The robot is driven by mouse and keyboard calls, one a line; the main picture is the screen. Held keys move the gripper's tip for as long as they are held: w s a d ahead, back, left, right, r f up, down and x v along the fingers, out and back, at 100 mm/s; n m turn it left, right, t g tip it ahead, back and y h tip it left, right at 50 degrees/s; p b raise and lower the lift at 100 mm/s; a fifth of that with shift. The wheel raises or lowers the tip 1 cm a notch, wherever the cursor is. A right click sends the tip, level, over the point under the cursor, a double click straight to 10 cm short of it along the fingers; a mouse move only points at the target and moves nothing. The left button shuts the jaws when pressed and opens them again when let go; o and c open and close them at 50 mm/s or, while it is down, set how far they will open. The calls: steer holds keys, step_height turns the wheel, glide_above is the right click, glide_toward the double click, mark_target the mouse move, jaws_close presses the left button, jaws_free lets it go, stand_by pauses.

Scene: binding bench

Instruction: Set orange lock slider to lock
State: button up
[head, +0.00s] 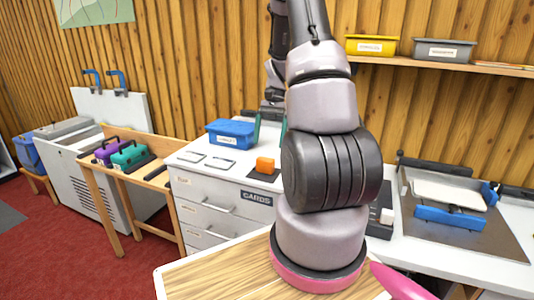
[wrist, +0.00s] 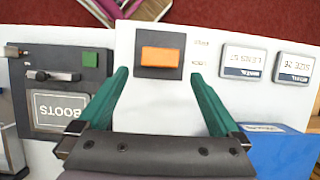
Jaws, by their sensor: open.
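The orange lock slider (wrist: 160,56) is a block on a dark square plate (wrist: 160,74), on a white top in the wrist view. Two small labels sit to its right, too blurred to read surely. The slider (head: 265,164) also shows in the head view, on the bench near the blue bin. My gripper (wrist: 160,75) is open, with its green fingers apart on either side of the slider in the picture and nothing between them. I cannot tell its height above the plate. In the head view my arm hides part of the gripper.
The blue bin (head: 231,134) stands near the slider; it also shows in the wrist view (wrist: 282,152). Two labelled plates (wrist: 255,62) lie right of the slider. A dark panel with a grey handle (wrist: 52,76), green square and BOOTS plate lies left.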

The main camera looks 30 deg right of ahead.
steer(key=shift+v, duration=1.65)
step_height(320, 180, up, 9)
steer(key=n+t, duration=0.1)
steer(key=t, duration=0.1)
glide_above(260, 158)
steer(key=s+a+r+n+t+h, duration=0.1)
steer(key=s+a+r+n+t, duration=0.4)
steer(key=s+a+r, duration=0.8)
steer(key=s+r+t, duration=0.1)
steer(key=s+t, duration=0.2)
steer(key=shift+r, duration=0.4)
steer(key=shift+w, duration=0.1)
